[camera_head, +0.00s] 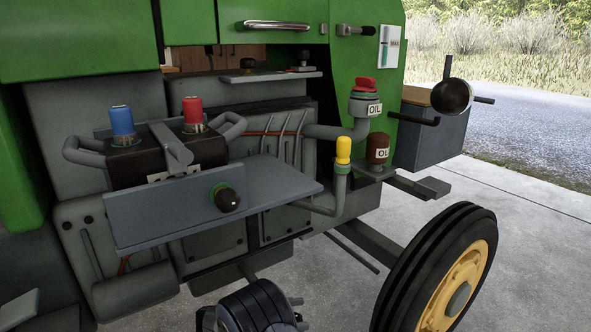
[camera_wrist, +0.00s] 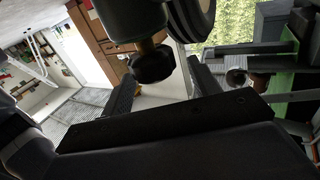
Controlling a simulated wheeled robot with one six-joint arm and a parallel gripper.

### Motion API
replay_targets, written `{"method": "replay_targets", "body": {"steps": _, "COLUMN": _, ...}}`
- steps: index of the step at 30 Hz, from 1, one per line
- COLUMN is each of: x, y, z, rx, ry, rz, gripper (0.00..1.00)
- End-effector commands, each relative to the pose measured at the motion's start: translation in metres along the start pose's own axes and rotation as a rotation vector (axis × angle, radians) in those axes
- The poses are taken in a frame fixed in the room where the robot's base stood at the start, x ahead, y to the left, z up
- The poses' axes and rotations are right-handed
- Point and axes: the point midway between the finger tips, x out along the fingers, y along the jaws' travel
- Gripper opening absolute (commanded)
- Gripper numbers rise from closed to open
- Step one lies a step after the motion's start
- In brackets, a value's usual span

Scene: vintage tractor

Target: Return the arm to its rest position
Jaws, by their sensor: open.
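My gripper (camera_wrist: 161,86) is open in the wrist view, its two dark fingers apart. A dark ribbed knob on a brass-coloured neck (camera_wrist: 151,62) shows at the gap between the fingers. I cannot tell what it belongs to, or whether it touches a finger. No held object can be made out. In the head view, a dark rounded part of my arm (camera_head: 256,306) shows at the bottom edge, in front of the tractor. The gripper's fingers cannot be made out there.
The green tractor (camera_head: 365,60) fills much of the head view. A grey metal shelf (camera_head: 265,185) with a black knob (camera_head: 228,198) juts out towards me. A yellow-hubbed wheel (camera_head: 440,275) stands at lower right. Concrete floor (camera_head: 535,240) is clear at right.

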Motion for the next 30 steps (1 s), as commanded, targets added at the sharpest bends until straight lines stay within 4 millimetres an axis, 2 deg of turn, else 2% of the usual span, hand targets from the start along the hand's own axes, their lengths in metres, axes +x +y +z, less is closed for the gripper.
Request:
{"method": "replay_targets", "body": {"steps": 1, "x": 0.000, "y": 0.000, "z": 0.016, "rx": -0.002, "ry": 0.001, "rz": 0.000, "gripper": 0.58}}
{"method": "replay_targets", "body": {"steps": 3, "x": 0.000, "y": 0.000, "z": 0.031, "rx": -0.003, "ry": 0.000, "rz": 0.000, "gripper": 0.58}}
{"method": "replay_targets", "body": {"steps": 4, "x": -0.001, "y": 0.001, "z": 0.022, "rx": -0.001, "ry": 0.000, "rz": -0.023, "gripper": 0.58}}
{"method": "replay_targets", "body": {"steps": 6, "x": -0.001, "y": 0.001, "z": 0.020, "rx": -0.001, "ry": 0.000, "rz": -0.070, "gripper": 0.58}}
{"method": "replay_targets", "body": {"steps": 30, "x": 0.000, "y": 0.001, "z": 0.022, "rx": -0.002, "ry": 0.000, "rz": -0.608, "gripper": 0.58}}
